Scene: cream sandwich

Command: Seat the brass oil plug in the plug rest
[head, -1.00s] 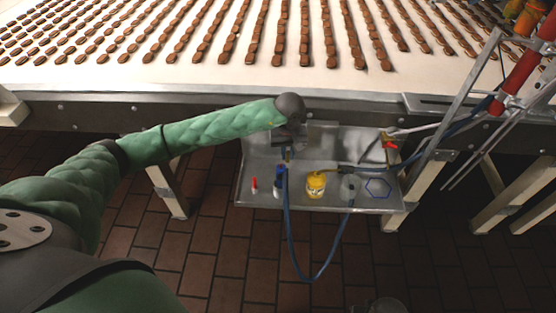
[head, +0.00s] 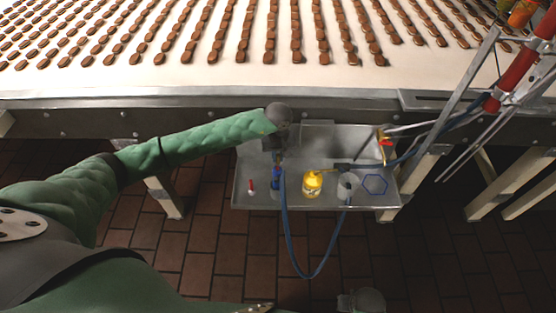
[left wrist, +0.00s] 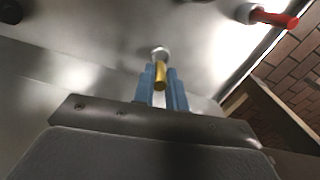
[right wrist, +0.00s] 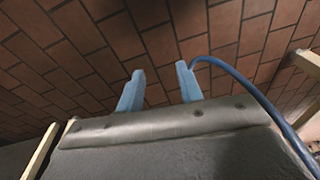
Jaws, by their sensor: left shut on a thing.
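My left gripper (head: 276,182) is shut, low over the metal tray (head: 300,203), left of the yellow bottle. In the left wrist view its blue fingers (left wrist: 161,84) pinch the brass oil plug (left wrist: 160,76). A pale round piece (left wrist: 160,53), which looks like the plug rest, shows directly beyond the plug's end. I cannot tell whether the plug touches it or is inside it. In the head view the fingers hide the plug. My right gripper (right wrist: 158,88) is open and empty above the brick floor in the right wrist view.
A red-handled item (head: 250,185) with a pale base stands left of my left gripper. The conveyor edge (head: 200,122) runs behind the tray.

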